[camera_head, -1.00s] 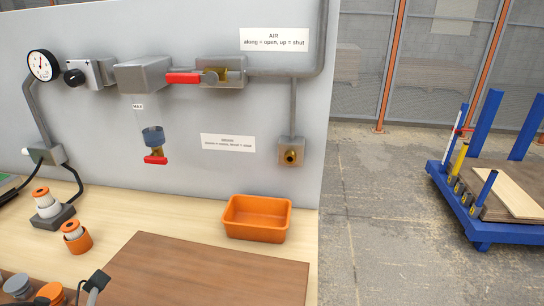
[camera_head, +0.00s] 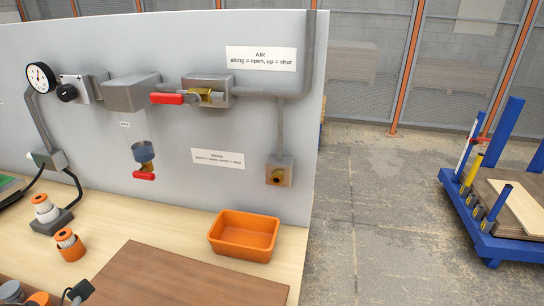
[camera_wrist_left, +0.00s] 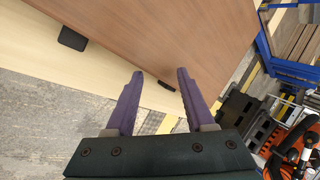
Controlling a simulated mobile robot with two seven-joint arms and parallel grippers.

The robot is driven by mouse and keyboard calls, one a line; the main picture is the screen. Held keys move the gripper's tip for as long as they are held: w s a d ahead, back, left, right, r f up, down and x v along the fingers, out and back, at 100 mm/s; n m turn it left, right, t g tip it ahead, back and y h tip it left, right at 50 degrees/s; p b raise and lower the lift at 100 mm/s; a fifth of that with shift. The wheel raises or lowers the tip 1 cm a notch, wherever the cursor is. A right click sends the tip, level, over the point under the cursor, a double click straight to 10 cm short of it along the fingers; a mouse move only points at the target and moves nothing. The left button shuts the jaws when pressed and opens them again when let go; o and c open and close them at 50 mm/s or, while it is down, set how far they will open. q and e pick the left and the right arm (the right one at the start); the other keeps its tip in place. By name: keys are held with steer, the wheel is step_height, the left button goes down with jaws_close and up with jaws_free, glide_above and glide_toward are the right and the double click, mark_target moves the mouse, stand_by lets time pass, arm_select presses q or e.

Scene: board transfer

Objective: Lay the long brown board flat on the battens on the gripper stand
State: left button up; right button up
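A flat brown panel (camera_head: 180,280) lies on the pale bench top in the head view. A brown surface (camera_wrist_left: 165,25) on pale wood also fills the top of the left wrist view; I cannot tell whether it is the same panel or the long board. My left gripper (camera_wrist_left: 157,74) is open, its two purple fingers wide apart over the pale wood edge. Nothing is visibly held, and its distance from the brown surface is unclear. My right gripper is in neither view. I cannot make out battens or the gripper stand.
A blue cart (camera_head: 488,244) at right carries brown sheets with a pale board (camera_head: 515,205) on top and has upright posts. An orange bin (camera_head: 244,235) stands on the bench below a grey panel (camera_head: 60,130) with pipes and valves. Open concrete floor (camera_head: 365,220) lies between bench and cart.

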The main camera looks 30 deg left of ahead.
arm_select(q)
steer(key=shift+s+a, duration=0.1)
steer(key=shift+s, duration=0.05)
steer(key=shift+s+a+r+p, duration=0.2)
steer(key=shift+s+a+r, duration=0.15)
steer(key=shift+s, duration=0.3)
steer(key=shift+s+a+r+p, duration=0.2)
steer(key=shift+s+r, duration=0.1)
steer(key=shift+s, duration=0.35)
steer(key=o, duration=0.6)
steer(key=shift+c, duration=0.2)
step_height(320, 180, up, 8)
steer(key=s+p, duration=0.1)
steer(key=p, duration=0.6)
steer(key=shift+s+a+f, duration=0.2)
steer(key=shift+a+f, duration=0.05)
steer(key=shift+a, duration=0.05)
